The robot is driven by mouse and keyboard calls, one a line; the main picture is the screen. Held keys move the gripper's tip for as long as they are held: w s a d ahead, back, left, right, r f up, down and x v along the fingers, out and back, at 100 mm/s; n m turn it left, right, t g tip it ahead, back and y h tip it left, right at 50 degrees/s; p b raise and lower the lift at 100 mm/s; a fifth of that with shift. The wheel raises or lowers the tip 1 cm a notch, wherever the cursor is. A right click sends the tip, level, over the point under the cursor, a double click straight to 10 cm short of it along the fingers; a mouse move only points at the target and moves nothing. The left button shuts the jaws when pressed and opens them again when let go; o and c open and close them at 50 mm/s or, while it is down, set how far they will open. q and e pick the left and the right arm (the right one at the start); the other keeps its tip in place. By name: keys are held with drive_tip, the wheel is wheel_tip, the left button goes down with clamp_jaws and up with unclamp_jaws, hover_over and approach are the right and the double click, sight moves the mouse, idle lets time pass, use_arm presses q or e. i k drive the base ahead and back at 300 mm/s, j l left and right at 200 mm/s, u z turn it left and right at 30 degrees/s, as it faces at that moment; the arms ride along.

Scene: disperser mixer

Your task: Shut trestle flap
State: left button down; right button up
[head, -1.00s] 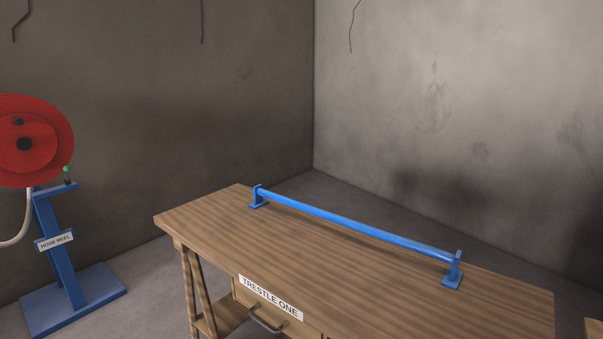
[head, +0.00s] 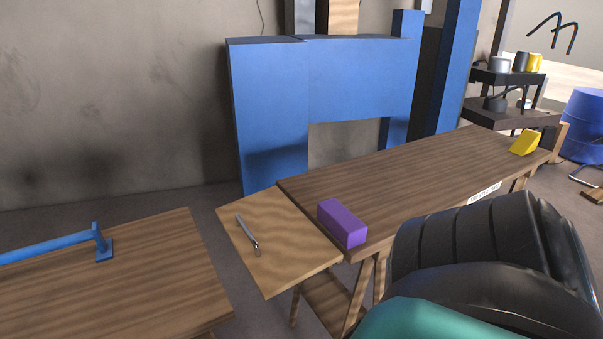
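The trestle flap (head: 277,238) is a lighter wooden board with a metal handle (head: 248,234) on it. It sticks out from the left end of the far trestle table (head: 400,178), roughly level with the top; I cannot tell its exact tilt. A purple block (head: 342,222) sits on the table top at the corner beside the flap. Part of my own arm, black and teal, fills the lower right and hides some of the table's front and label. Neither gripper shows.
Another wooden table (head: 165,275) with a blue rail (head: 45,246) stands at lower left, with a floor gap before the flap. A yellow wedge (head: 524,142) lies at the table's far right end. A large blue frame (head: 268,110) stands behind. A blue barrel (head: 585,125) is far right.

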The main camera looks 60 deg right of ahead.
sight(280, 247)
drive_tip(key=z, duration=1.85)
drive_tip(key=j, duration=0.1)
